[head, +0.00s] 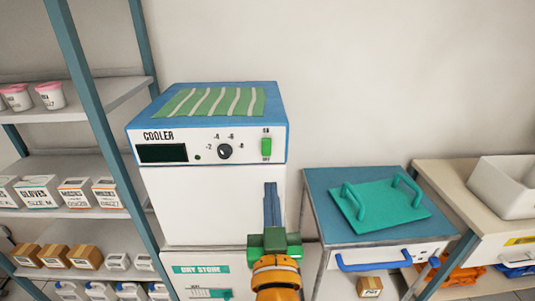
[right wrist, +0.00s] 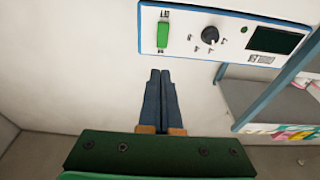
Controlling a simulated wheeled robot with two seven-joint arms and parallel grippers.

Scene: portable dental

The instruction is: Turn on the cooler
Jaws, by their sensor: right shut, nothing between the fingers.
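The cooler (head: 205,158) is a white cabinet with a blue top and a labelled control panel. On the panel are a dark display (head: 162,153), a black knob (head: 224,151) and a green switch (head: 266,147) at the right end. The green switch (right wrist: 163,34) and the knob (right wrist: 210,33) also show in the right wrist view, where the display (right wrist: 272,40) is dark. My right gripper (head: 270,186) is shut and empty, below the switch and apart from it, in front of the white cooler door. My left gripper is not in view.
A striped green cloth (head: 212,102) lies on the cooler. A shelf rack (head: 88,95) with cups and boxes stands at left. At right is a cart (head: 325,218) with a green handled tray (head: 380,210). A dry store unit (head: 205,285) is under the cooler.

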